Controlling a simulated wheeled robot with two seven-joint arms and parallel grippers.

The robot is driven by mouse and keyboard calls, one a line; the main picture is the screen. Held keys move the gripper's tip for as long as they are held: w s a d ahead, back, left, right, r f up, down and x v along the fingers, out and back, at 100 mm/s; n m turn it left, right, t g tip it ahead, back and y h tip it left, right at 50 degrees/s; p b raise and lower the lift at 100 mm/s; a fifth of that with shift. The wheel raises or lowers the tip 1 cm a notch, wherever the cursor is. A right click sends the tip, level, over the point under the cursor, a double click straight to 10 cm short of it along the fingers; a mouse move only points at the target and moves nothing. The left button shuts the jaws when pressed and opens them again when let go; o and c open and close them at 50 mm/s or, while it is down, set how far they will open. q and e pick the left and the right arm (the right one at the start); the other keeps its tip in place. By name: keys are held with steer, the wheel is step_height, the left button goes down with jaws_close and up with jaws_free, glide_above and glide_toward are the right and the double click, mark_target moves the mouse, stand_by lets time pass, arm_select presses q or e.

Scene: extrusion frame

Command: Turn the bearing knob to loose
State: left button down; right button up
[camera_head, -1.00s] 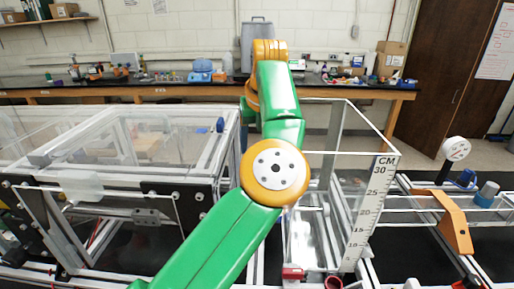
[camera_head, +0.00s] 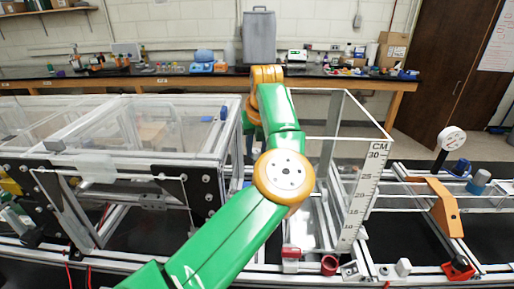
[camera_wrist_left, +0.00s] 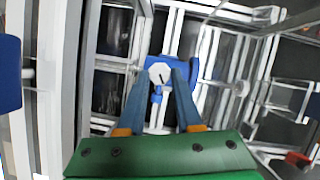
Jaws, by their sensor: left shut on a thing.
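The bearing knob (camera_wrist_left: 159,73) is a pale, many-sided disc with a dark mark, seen in the left wrist view. It sits against a blue bearing block (camera_wrist_left: 193,68) on the metal frame. My left gripper (camera_wrist_left: 163,78) has its two grey-blue fingers on either side of the knob, shut on it. In the head view my green and orange left arm reaches over the frame, and its gripper and the knob are hidden behind it. My right gripper is not in view.
A clear tank with a CM scale (camera_head: 361,195) stands right of my arm. A clear-panelled enclosure (camera_head: 130,150) is on the left. An orange bracket (camera_head: 445,208) and a round white dial (camera_head: 452,139) are at the right. Rails run close around my left gripper.

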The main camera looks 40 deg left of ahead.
arm_select(q)
steer(key=n+p, duration=0.1)
steer(key=p, duration=0.1)
steer(key=n+g+p, duration=0.1)
steer(key=p, duration=0.1)
steer(key=shift+w+r+n, duration=0.15)
steer(key=shift+r+n, duration=0.15)
steer(key=shift+r, duration=0.1)
steer(key=shift+f, duration=0.15)
steer(key=shift+f+n+y, duration=0.2)
steer(key=shift+n+y, duration=0.1)
steer(key=c, duration=0.6)
jaws_free()
steer(key=shift+d+r, duration=0.1)
steer(key=shift+r, duration=0.1)
steer(key=b+v, duration=0.1)
steer(key=v, duration=0.5)
steer(key=shift+d+r, duration=0.1)
steer(key=shift+r, duration=0.2)
